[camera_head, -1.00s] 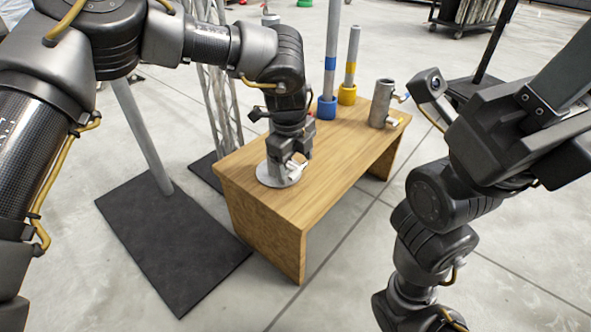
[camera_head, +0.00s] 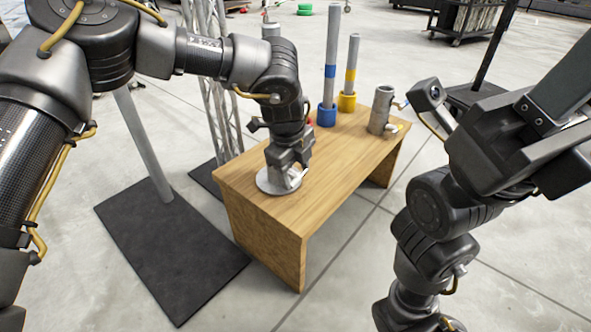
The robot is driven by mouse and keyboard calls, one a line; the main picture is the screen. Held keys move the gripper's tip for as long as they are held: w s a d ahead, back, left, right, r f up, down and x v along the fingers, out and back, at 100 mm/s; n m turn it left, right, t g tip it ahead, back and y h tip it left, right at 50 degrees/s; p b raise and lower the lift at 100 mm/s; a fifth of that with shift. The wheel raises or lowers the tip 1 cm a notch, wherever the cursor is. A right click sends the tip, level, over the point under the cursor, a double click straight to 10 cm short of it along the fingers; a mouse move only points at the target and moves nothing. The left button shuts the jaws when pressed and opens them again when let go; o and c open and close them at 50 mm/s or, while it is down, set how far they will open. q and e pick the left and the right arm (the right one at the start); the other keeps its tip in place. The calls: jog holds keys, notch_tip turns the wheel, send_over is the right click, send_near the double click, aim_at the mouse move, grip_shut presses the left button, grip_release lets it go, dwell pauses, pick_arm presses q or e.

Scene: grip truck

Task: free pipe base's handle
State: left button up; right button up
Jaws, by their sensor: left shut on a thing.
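A pipe base with a round grey plate (camera_head: 267,184) stands at the near left end of the wooden table. My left gripper (camera_head: 290,174) comes down over it and is shut on its light handle. The gripper hides most of the handle and of the base's upper part. My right gripper (camera_head: 566,120) is at the right edge, away from the table. Its tips are cut off by the frame, so its jaws are unclear.
The wooden table (camera_head: 318,205) also bears an upright grey metal cylinder (camera_head: 380,112) at its right end. Blue-footed (camera_head: 326,116) and yellow-footed (camera_head: 347,102) poles stand at the back. A black floor plate (camera_head: 175,255) with a pole lies left of the table.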

pick_arm(q)
jog(key=shift+s+a+f+t+h+b, duration=0.2)
jog(key=shift+s+t+h+b, duration=0.1)
jog(key=shift+t+h, duration=0.6)
jog(key=shift+s+a+f+t+h+b, duration=0.1)
jog(key=shift+t+h+b, duration=0.3)
jog(key=shift+t, duration=0.35)
jog(key=shift+s+a+f+t+h+b, duration=0.1)
jog(key=shift+t+h+b, duration=0.2)
jog(key=shift+t+h, duration=0.35)
jog(key=shift+r+t, duration=0.1)
jog(key=shift+t, duration=0.2)
jog(key=o, duration=1)
